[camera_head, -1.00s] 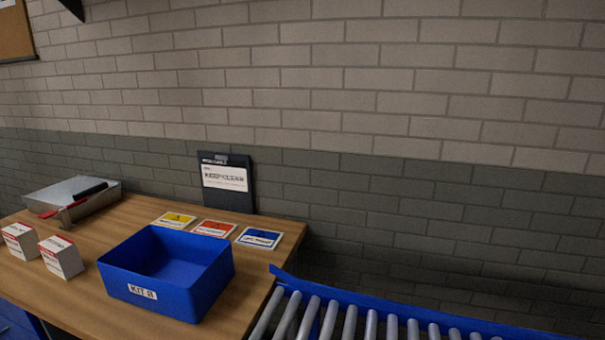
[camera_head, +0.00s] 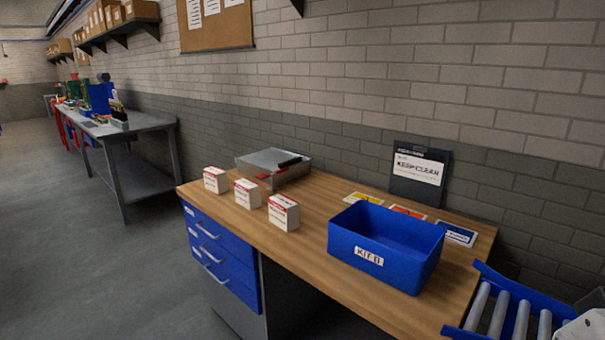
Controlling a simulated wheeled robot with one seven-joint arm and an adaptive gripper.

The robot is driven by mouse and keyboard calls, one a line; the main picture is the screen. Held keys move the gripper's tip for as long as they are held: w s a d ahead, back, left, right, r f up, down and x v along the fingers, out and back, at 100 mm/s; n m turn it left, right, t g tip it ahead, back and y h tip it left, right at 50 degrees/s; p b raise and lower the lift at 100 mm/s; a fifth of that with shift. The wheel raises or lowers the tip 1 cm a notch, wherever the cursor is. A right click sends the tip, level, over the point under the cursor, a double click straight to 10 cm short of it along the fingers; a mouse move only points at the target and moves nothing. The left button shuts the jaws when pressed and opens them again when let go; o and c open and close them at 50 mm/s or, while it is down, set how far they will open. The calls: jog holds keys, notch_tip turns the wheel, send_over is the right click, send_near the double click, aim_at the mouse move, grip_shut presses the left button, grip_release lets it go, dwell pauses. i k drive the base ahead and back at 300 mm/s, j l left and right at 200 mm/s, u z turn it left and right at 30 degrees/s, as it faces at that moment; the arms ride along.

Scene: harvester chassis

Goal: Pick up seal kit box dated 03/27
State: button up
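Three white boxes with red markings stand in a row on the wooden bench. The left box (camera_head: 216,180), the middle box (camera_head: 248,194) and the right box (camera_head: 284,212) look alike and stand apart from each other. Their printed dates are too small to read, so I cannot tell which one bears 03/27. My gripper is not clearly in view; a pale part at the bottom right corner is cut off by the frame.
A blue bin (camera_head: 385,245) marked KIT stands right of the boxes. A metal case (camera_head: 273,168) with a dark handle lies behind them. A clipboard (camera_head: 419,174) leans on the wall. A roller conveyor (camera_head: 503,312) adjoins the bench's right end. Open floor (camera_head: 75,250) lies left.

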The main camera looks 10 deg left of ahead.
aim_at(216, 179)
jog(key=u, duration=1)
jog(key=i+j+z, duration=0.15)
jog(key=i+j, duration=0.15)
jog(key=i, duration=0.15)
jog(key=i+j+z, duration=0.15)
jog(key=i+j, duration=0.2)
jog(key=i, duration=0.15)
jog(key=i+j+z, duration=0.1)
jog(key=i+j, duration=0.3)
jog(key=i+j+z, duration=0.15)
jog(key=i+j, duration=0.25)
jog(key=i+j+z, duration=0.15)
jog(key=i+j, duration=0.3)
jog(key=i+j+z, duration=0.15)
jog(key=i+j, duration=0.2)
jog(key=j, duration=0.25)
jog(key=i+j+z, duration=0.1)
jog(key=i+j, duration=0.25)
jog(key=j, duration=0.2)
